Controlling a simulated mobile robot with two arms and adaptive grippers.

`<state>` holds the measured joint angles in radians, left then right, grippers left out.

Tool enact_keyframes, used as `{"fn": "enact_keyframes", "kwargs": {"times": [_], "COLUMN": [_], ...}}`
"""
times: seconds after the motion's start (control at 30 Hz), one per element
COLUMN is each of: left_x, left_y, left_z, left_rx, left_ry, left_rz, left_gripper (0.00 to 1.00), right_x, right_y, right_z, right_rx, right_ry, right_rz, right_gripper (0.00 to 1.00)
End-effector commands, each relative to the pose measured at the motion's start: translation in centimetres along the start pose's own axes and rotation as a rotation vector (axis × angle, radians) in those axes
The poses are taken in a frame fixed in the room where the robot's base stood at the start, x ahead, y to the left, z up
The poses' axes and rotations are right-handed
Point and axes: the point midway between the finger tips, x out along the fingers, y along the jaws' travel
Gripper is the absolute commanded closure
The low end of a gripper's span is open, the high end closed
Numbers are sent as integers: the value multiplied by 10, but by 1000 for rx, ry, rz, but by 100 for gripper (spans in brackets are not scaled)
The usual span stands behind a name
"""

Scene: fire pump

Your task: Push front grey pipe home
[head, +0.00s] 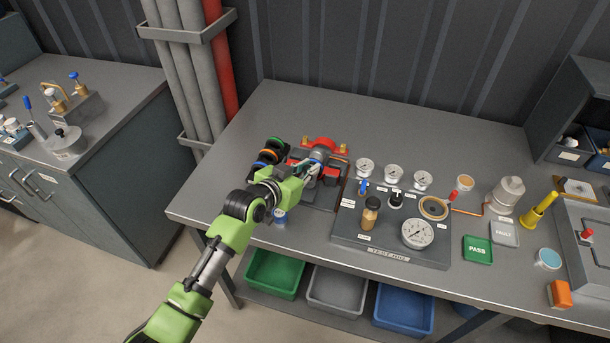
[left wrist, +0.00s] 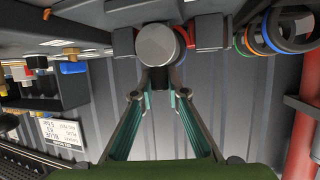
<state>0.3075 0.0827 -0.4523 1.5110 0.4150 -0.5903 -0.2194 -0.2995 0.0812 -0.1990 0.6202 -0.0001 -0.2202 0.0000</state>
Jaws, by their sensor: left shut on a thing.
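The front grey pipe (left wrist: 157,44) shows its round end close up in the left wrist view, with a blue ring partly visible behind it. In the head view the pipe (head: 319,155) sits at the red and dark pump (head: 325,144), partly hidden by my gripper. My left gripper (head: 312,172) is at the pump's front. How deep the pipe sits in the pump is hidden. My right gripper is not in view.
Coloured rings (head: 268,156) hang on a dark holder just left of the pump. A test panel (head: 395,245) with gauges and valves stands close on the right. Green, grey and blue bins (head: 337,290) sit below the table.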

Motion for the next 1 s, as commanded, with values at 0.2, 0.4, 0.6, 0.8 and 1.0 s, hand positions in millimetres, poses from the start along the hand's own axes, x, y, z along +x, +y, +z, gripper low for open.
{"fn": "enact_keyframes", "kwargs": {"times": [0.2, 0.4, 0.6, 0.8, 1.0], "left_x": [-1, -1, -1, -16, -52], "left_y": [-1, -1, -1, -2, -1], "left_z": [-3, -2, -2, -1, 0], "left_rx": [1, 1, 1, 2, 3], "left_ry": [5, 5, 4, 4, 3], "left_rz": [-2, -2, -2, -2, -2], "left_gripper": [84, 69, 69, 69, 69], "right_x": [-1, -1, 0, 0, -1], "right_y": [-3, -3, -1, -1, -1], "right_z": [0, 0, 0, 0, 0], "right_rx": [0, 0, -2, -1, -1], "right_ry": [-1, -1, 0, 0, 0], "right_rz": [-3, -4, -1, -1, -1], "right_gripper": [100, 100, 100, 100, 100]}}
